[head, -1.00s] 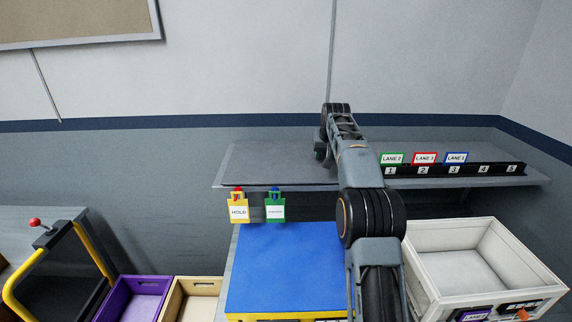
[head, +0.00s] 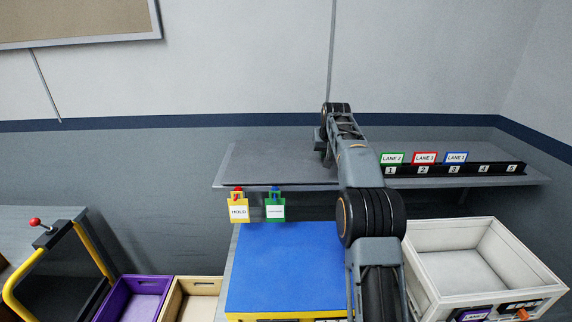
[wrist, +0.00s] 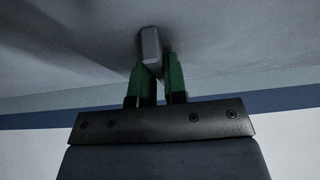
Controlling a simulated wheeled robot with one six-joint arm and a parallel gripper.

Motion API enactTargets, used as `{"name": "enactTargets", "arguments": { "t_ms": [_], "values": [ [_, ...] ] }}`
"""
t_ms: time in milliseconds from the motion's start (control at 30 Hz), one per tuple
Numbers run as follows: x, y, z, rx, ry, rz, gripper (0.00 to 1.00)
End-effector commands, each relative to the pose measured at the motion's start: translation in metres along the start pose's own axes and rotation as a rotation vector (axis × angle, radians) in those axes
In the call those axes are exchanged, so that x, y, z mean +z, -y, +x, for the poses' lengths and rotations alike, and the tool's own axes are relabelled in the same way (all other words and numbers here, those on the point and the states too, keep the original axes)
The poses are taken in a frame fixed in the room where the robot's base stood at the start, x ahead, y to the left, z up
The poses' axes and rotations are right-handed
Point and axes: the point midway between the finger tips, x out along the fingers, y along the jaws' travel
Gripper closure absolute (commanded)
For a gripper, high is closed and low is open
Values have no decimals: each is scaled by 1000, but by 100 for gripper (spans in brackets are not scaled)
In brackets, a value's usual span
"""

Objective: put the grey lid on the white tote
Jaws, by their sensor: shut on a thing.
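The white tote (head: 424,276) stands open at the lower right of the head view, with its empty floor showing. In the wrist view my gripper (wrist: 157,64) has its green fingers shut on a small grey block-shaped handle (wrist: 151,44). The handle is on a broad grey surface that fills the top of that view, which looks like the grey lid (wrist: 235,40). In the head view my arm hides the fingers, over the shelf at the back. A flat grey panel (head: 280,165) lies left of my arm there; I cannot tell lid from shelf top.
The back shelf carries a black numbered rail (head: 450,171) with lane cards. Yellow and green tags (head: 239,208) hang at its front. A blue-topped surface (head: 285,268) is left of the tote. Purple (head: 132,297) and wooden (head: 190,300) bins stand further left.

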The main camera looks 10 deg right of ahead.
Motion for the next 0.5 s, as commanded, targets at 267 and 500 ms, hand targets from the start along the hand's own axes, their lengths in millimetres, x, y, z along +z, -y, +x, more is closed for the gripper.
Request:
{"name": "enactTargets", "arguments": {
  "t_ms": [267, 500],
  "values": [
    [-4, 0, -6, 0, -3, 1, 100],
    [-9, 0, -17, -1, -3, 1, 100]
  ]
}}
